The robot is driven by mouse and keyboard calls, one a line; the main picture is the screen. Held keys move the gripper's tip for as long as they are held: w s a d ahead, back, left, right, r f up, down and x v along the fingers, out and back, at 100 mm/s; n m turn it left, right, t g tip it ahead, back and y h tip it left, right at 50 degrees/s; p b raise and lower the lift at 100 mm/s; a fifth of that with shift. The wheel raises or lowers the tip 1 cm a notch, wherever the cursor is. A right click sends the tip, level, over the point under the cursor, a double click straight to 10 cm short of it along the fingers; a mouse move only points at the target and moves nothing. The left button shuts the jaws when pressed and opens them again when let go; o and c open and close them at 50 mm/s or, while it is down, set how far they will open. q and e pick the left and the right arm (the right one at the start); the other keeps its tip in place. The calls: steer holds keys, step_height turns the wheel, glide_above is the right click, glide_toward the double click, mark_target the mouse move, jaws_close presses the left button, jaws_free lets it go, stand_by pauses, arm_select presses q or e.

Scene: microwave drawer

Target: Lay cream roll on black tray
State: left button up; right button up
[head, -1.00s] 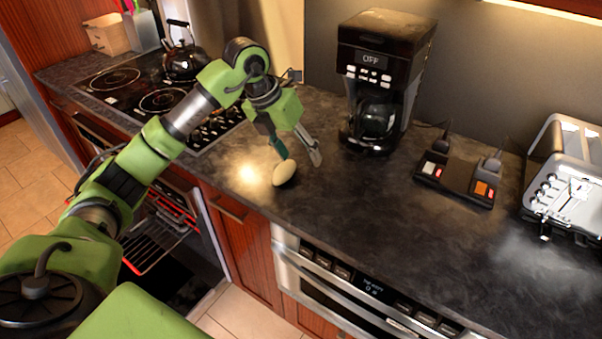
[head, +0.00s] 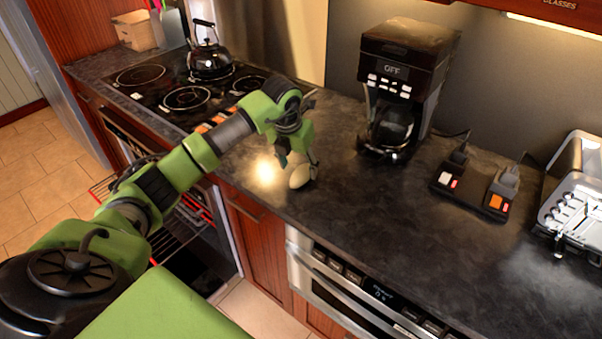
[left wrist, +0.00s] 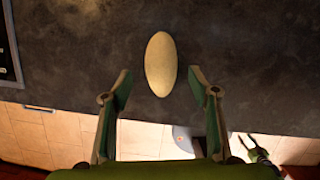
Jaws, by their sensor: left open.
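The cream roll (head: 301,176), a pale smooth oval, lies on the dark counter near its front edge. In the left wrist view the cream roll (left wrist: 161,52) is upright in the picture, just beyond and between my fingertips. My left gripper (head: 301,166) is over the roll from behind in the head view. In the left wrist view my left gripper (left wrist: 160,73) is open, with a finger on each side of the roll's near end and gaps between. A small green and black part at the lower right there may be my right gripper. I cannot make out a black tray.
The coffee maker (head: 405,85) stands behind and right of the roll. A black switch box (head: 472,188) and a toaster (head: 578,200) are further right. The stove (head: 190,98) with a kettle (head: 209,58) is left. The oven below stands open, showing racks.

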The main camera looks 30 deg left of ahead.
mark_target(300, 171)
arm_select(q)
steer(key=shift+p+x, duration=0.45)
steer(key=shift+x, duration=1.35)
steer(key=shift+r, duration=0.1)
steer(key=c, duration=1.3)
steer(key=shift+r, duration=0.1)
